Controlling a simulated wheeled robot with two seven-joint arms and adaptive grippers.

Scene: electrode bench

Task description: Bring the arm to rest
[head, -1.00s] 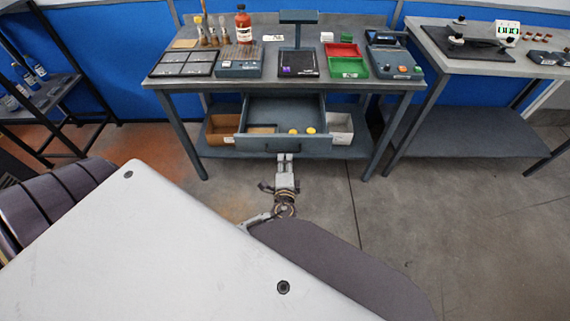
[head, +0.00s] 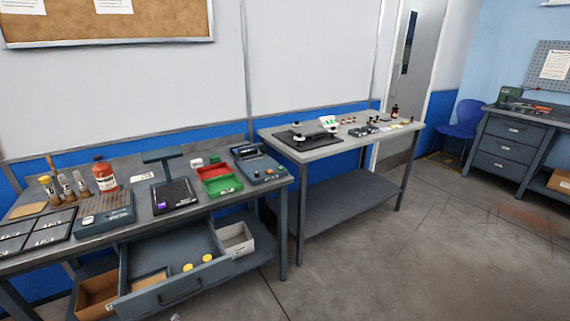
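Neither of my grippers shows clearly in the head view. A tiny pale sliver sits at the bottom edge below the drawer handle, too little to tell what it is. The drawer (head: 165,258) of the left bench (head: 275,190) stands pulled open. Two yellow round pieces (head: 188,267) lie in it near its front. My arms are out of the picture.
The left bench carries a red bottle (head: 105,177), brushes, a red and green tray (head: 221,186) and instruments. A second bench (head: 345,147) stands to its right. A blue chair (head: 460,120) is farther back. The floor at the right is open.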

